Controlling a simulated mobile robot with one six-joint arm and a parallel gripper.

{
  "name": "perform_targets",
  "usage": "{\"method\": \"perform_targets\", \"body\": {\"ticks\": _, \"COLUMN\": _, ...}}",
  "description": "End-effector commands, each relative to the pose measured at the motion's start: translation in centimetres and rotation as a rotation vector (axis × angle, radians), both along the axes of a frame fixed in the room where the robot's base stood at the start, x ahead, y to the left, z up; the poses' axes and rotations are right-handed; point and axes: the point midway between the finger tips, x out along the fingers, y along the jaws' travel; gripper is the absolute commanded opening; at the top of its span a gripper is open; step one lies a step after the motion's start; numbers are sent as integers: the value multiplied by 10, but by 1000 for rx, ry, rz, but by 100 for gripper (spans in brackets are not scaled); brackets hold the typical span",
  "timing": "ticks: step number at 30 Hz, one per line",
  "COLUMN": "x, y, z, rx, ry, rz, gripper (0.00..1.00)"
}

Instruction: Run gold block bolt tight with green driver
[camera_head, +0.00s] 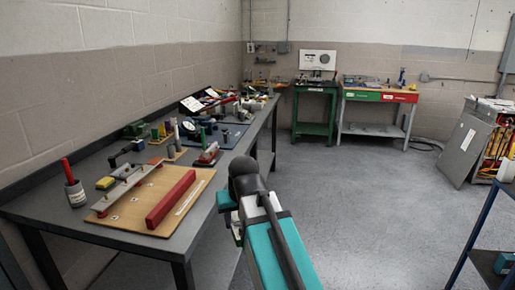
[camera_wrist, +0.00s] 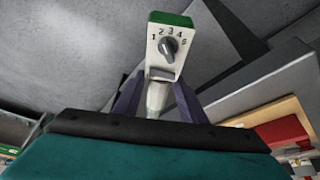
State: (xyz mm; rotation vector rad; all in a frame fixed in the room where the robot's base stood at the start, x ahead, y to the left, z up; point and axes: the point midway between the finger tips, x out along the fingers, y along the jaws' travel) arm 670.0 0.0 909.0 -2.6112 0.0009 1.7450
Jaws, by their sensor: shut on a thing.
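In the wrist view, my gripper (camera_wrist: 158,98) has its two dark purple fingers closed on the green driver (camera_wrist: 168,50). The driver has a white body, a green end and a dial numbered 1 to 5. Its far parts are hidden. In the head view, my gripper (camera_head: 238,232) is mostly behind my own arm, at the right of the long bench's front edge and apart from it. I cannot make out a gold block or its bolt for certain in either view. A small yellow block (camera_head: 105,183) lies on the bench.
The long grey bench (camera_head: 52,208) runs along the left wall. A wooden board (camera_head: 125,222) with a red bar (camera_head: 171,199) lies near its front end, beside a cup (camera_head: 75,194). Several small items stand farther back. The floor (camera_head: 345,205) to the right is open. A blue-framed shelf (camera_head: 468,245) stands at right.

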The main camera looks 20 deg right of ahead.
Motion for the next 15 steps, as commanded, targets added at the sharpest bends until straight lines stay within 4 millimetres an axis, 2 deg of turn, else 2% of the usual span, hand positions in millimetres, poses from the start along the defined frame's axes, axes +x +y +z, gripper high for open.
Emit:
{"method": "perform_targets", "body": {"ticks": 1, "x": 0, "y": 0, "z": 15, "rx": 0, "ry": -2, "rz": 0, "gripper": 5}}
{"method": "perform_targets", "body": {"ticks": 6, "x": -2, "y": 0, "z": 30, "rx": 0, "ry": -2, "rz": 0, "gripper": 5}}
{"method": "perform_targets", "body": {"ticks": 15, "x": -3, "y": 1, "z": 37, "rx": 0, "ry": -2, "rz": 1, "gripper": 5}}
